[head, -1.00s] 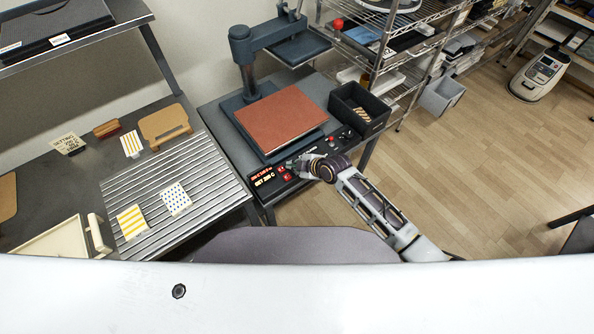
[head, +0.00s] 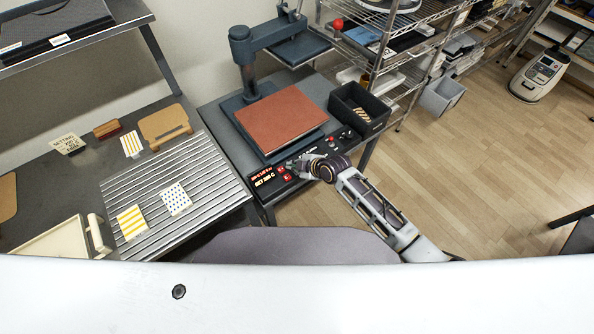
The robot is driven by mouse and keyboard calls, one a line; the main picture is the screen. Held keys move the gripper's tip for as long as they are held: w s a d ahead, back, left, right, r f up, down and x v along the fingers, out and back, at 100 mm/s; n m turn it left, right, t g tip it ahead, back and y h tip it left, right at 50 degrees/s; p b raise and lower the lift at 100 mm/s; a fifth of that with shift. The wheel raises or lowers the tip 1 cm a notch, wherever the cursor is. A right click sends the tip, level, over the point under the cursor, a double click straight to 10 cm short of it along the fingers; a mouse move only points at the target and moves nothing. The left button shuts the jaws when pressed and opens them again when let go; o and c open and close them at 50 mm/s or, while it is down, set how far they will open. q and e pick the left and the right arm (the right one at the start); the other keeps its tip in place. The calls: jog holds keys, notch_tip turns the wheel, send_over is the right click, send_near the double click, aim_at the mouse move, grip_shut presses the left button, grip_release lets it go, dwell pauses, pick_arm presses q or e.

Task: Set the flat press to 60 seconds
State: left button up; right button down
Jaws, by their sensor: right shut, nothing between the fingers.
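The flat press stands on a dark table at the centre, with a brown-red pad (head: 281,119) on its lower plate and its upper plate (head: 299,48) swung aside at the back. Its front control panel (head: 262,184) has a lit red display (head: 262,177) and red buttons (head: 285,174). The display digits are too small to read surely. My right gripper (head: 292,165) is shut and empty at the panel, just right of the red buttons; I cannot tell whether it touches one. My left gripper is not in view.
A black bin (head: 358,108) stands right of the press. At the left, a ribbed metal tray (head: 200,165) holds patterned sheets, and a small text sign (head: 69,144) stands behind it. Wire shelves (head: 388,60) rise at the back.

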aim_at(295, 173)
jog(key=shift+f+b, duration=0.45)
jog(key=shift+f, duration=0.5)
dwell(1.3)
jog(key=shift+r, duration=0.15)
jog(key=shift+r+p, duration=0.8)
jog(key=shift+p, duration=0.05)
jog(key=shift+r, duration=0.1)
jog(key=shift+r+p, duration=2.25)
jog(key=shift+r, duration=0.2)
dwell(0.6)
